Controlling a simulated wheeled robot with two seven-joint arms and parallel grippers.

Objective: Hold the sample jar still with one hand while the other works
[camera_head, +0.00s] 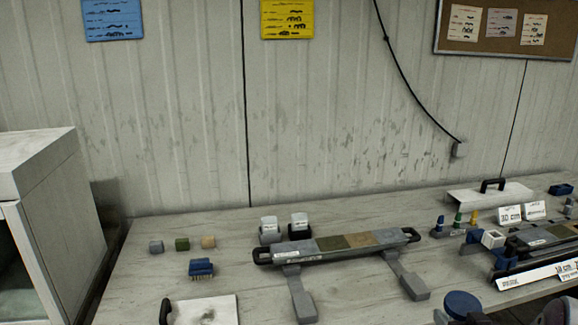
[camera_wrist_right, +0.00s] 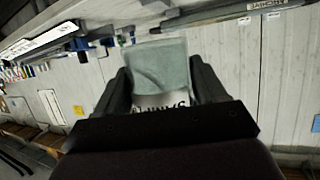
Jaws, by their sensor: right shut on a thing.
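My right gripper (camera_wrist_right: 160,84) is shut on a grey-green thing (camera_wrist_right: 160,62) with a white lettered band, held between its two dark fingers in the right wrist view. Its lower part is hidden by the gripper. I cannot tell whether it is the sample jar. A dark shape at the bottom right corner of the head view seems to be part of my right gripper (camera_head: 562,313), cut off by the frame edge. A blue round-topped thing (camera_head: 462,304) stands at the lower right of the table. My left gripper is in neither view.
A long dark tray (camera_head: 265,254) with coloured core sections rests on grey supports mid-table. Two white-topped blocks (camera_head: 299,222) stand behind it. Small cubes (camera_head: 182,244) and a blue brush (camera_head: 201,268) lie left. A white plate (camera_head: 205,311) lies at front; a labelled rack (camera_head: 538,273) is right.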

